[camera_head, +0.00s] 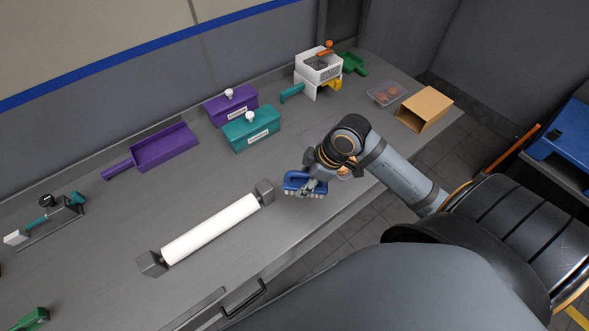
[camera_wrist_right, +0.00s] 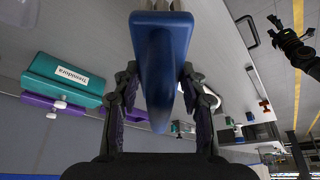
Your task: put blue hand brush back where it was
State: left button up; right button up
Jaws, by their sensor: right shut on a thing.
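The blue hand brush (camera_head: 293,183) is at my right gripper (camera_head: 316,186), over the bench near its front edge, just right of the white roller. Its pale bristles point down in the head view. I cannot tell whether they touch the bench. In the right wrist view the blue handle (camera_wrist_right: 162,60) runs between the two fingers of the right gripper (camera_wrist_right: 157,85), which is shut on it. My left gripper is outside the head view. A dark jointed shape (camera_wrist_right: 290,42) at the upper right of the wrist view looks like it, too small to read.
The white roller (camera_head: 212,229) lies on dark end blocks. Behind are teal (camera_head: 250,137) and purple (camera_head: 228,110) boxes and a purple scoop (camera_head: 165,150). A cardboard box (camera_head: 424,108), clear tray (camera_head: 386,93) and white device (camera_head: 318,67) stand farther back.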

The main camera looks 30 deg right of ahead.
jog(key=w+d+f, duration=0.1)
jog(key=w+f, duration=0.2)
jog(key=w, duration=0.1)
jog(key=w+d+f+p, duration=0.1)
jog(key=w+f, duration=0.2)
jog(key=w, duration=0.1)
jog(key=w+d+f+p, duration=0.1)
jog(key=w+f, duration=0.2)
jog(key=w, duration=0.2)
jog(key=shift+w+d+f, duration=0.1)
jog(key=shift+d, duration=0.05)
jog(key=shift+w+f, duration=0.35)
jog(key=shift+f, duration=0.15)
notch_tip(320, 180, down, 2)
jog(key=shift+f+p, duration=0.2)
jog(key=shift+p, duration=0.4)
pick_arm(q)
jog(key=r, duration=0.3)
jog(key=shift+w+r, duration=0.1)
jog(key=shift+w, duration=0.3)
pick_arm(e)
jog(key=shift+f, duration=0.25)
jog(key=shift+f, duration=0.1)
jog(key=o, duration=1)
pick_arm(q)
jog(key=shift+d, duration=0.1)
